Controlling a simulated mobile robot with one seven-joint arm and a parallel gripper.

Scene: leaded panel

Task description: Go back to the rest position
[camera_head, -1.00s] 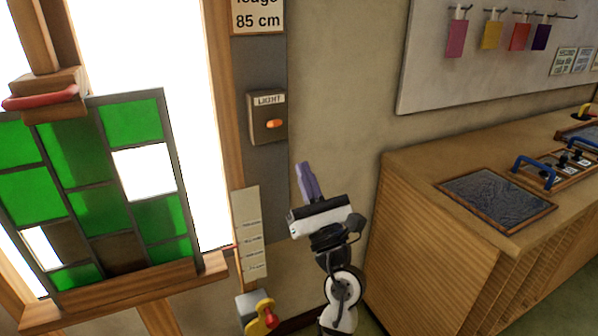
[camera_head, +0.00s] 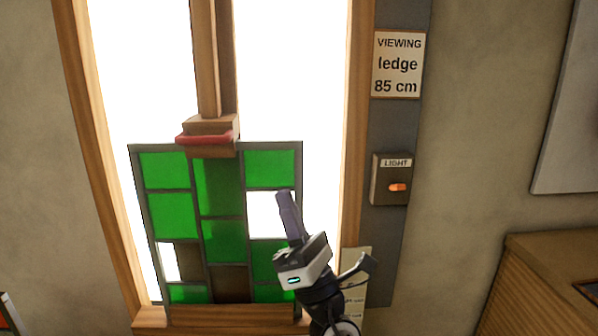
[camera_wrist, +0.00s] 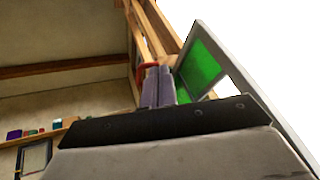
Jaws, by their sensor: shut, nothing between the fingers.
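My gripper (camera_head: 287,203) points upward in the head view, in front of the right side of the leaded panel (camera_head: 299,165). Its purple-grey fingers are together with nothing between them. The fingers (camera_wrist: 158,86) also show side by side in the wrist view, with a green pane (camera_wrist: 200,66) behind them to the right. The panel stands upright on a wooden ledge (camera_head: 230,315) and has green panes, some white openings and some brownish cells. My gripper hides part of its right column. I cannot tell the exact gap between fingers and panel.
A wooden post with a red-padded block (camera_head: 205,138) meets the panel's top edge. Right of the bright window are a light switch (camera_head: 391,180), a ledge sign (camera_head: 398,65) and a partly hidden pale scale strip (camera_head: 355,262). A wooden cabinet (camera_head: 540,255) stands at the lower right.

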